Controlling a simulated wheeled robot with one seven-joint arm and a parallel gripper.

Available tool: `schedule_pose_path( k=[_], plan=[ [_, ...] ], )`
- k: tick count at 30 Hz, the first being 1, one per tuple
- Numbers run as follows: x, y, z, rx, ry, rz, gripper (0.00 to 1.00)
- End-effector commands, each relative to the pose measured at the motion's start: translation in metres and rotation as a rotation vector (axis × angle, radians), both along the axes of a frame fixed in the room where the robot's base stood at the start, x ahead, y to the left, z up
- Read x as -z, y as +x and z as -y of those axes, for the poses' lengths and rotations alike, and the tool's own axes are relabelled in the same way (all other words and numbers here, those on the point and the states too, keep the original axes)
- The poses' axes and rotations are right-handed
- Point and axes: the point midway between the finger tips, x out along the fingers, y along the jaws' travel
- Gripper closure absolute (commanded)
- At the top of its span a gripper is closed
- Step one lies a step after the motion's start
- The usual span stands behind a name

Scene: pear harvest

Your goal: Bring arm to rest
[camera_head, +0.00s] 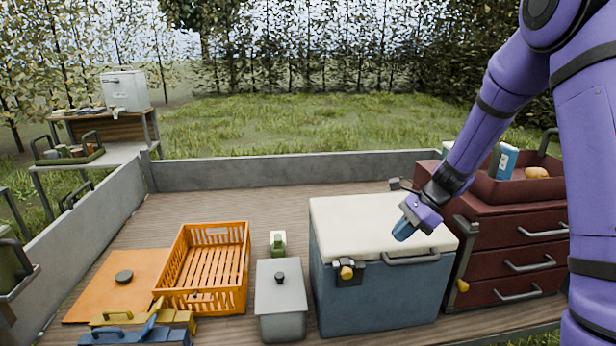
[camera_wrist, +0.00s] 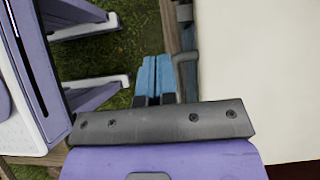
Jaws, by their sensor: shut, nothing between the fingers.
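My gripper (camera_head: 402,231) is at the end of my purple arm, which reaches down from the upper right. Its blue fingertips are together with nothing held between them. In the head view they show in front of the cream lid of the blue cooler box (camera_head: 375,300), near its front right part. In the wrist view my gripper (camera_wrist: 155,78) shows as two blue fingers side by side, with grass beyond them. The pale lid (camera_wrist: 262,75) fills the right of that view, beside the fingers. I cannot tell the exact height above the lid.
A dark red drawer cabinet (camera_head: 515,230) stands right of the cooler. An orange crate (camera_head: 241,262), a grey lidded bin (camera_head: 281,300) and an orange board (camera_head: 112,295) lie to the left. Low grey walls (camera_head: 290,168) edge the wooden bed. The bed's back middle is clear.

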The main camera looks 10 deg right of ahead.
Motion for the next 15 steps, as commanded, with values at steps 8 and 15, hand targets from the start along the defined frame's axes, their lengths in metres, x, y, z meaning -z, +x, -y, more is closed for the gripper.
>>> schedule_pose_path(
  k=[8, 15],
  plan=[
    [-0.071, -0.037, -0.011, -0.23, -0.095, 0.179, 1.0],
    [-0.128, -0.084, -0.017, -0.47, -0.21, 0.35, 1.0]
  ],
)
